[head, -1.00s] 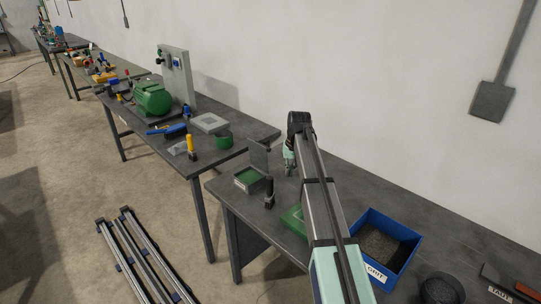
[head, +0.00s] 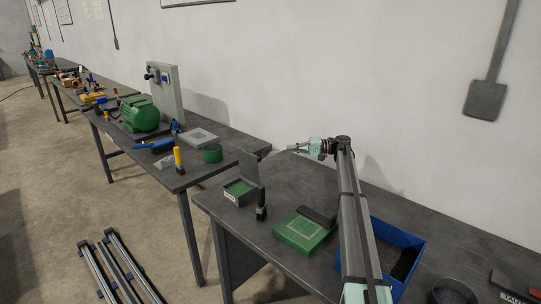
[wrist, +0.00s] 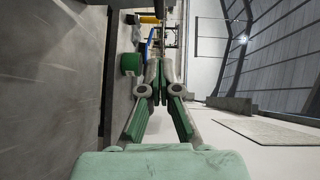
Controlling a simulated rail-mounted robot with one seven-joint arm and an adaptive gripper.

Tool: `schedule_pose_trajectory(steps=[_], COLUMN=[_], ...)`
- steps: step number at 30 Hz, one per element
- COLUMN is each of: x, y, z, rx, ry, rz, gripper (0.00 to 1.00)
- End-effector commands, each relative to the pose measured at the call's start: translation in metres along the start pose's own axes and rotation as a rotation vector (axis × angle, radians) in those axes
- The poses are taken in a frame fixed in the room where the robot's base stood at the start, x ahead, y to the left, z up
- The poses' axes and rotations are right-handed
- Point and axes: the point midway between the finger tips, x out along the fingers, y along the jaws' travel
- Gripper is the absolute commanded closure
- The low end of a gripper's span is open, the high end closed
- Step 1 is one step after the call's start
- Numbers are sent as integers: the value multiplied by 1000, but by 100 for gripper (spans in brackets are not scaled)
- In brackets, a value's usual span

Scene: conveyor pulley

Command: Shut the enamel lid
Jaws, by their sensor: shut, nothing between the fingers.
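A small box (head: 238,194) with green inside and a white label stands near the left end of the near bench. Its dark grey lid (head: 251,170) stands upright, open, at its right side. Which material the lid is, I cannot tell. My gripper (head: 291,149) is shut and empty, lying level to the right of the lid and above the bench, pointing left. It looks apart from the lid. In the wrist view the two fingers (wrist: 160,72) are together with nothing between them; I cannot make out the lid there.
A dark upright object (head: 261,206) stands at the box's front right. A green square block (head: 304,230) lies right of it with a dark piece behind. A blue bin (head: 416,262) is partly behind my arm. The wall rises behind the bench.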

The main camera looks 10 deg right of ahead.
Motion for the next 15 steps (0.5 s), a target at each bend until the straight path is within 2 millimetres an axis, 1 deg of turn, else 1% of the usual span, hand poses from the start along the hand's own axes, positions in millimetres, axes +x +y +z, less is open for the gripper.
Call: schedule_pose_trajectory(steps=[5, 11, 15], x=[15, 49, 77], y=[-2, -2, -2], z=[2, 2, 2], rx=[-4, -3, -2], ry=[-4, -5, -5], rz=[-6, -4, -4], gripper=[100, 100, 100])
